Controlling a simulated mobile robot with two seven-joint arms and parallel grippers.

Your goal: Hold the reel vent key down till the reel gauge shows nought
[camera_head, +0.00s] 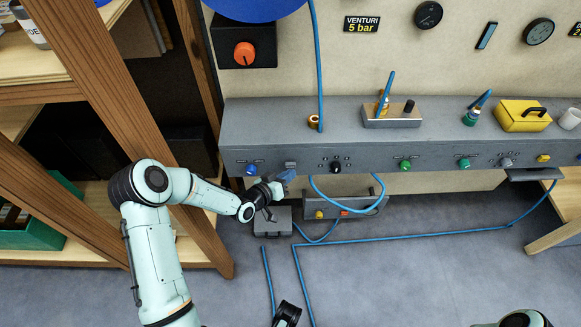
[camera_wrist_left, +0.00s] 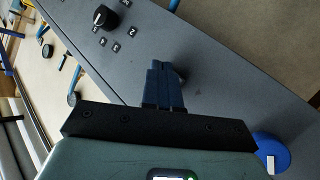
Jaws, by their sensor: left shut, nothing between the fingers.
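My left gripper (camera_head: 287,175) is shut and empty at the front face of the long grey console (camera_head: 440,150). In the left wrist view its blue fingers (camera_wrist_left: 163,87) lie together against or just before that face. A small grey key (camera_head: 290,165), likely the vent key, shows just above the fingertips in the head view; its label is unreadable. In the wrist view the fingers mostly cover that spot, so I cannot tell whether the key is pressed. Two round dark gauges, one (camera_head: 428,14) and another (camera_head: 540,31), hang on the wall; which serves the reel and their readings are unclear.
A blue knob (camera_head: 250,169) is left of the fingers, and a black selector knob (camera_head: 335,167) is right. Blue hoses loop below the console and along the floor. A wooden shelf (camera_head: 130,110) stands close to my left arm.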

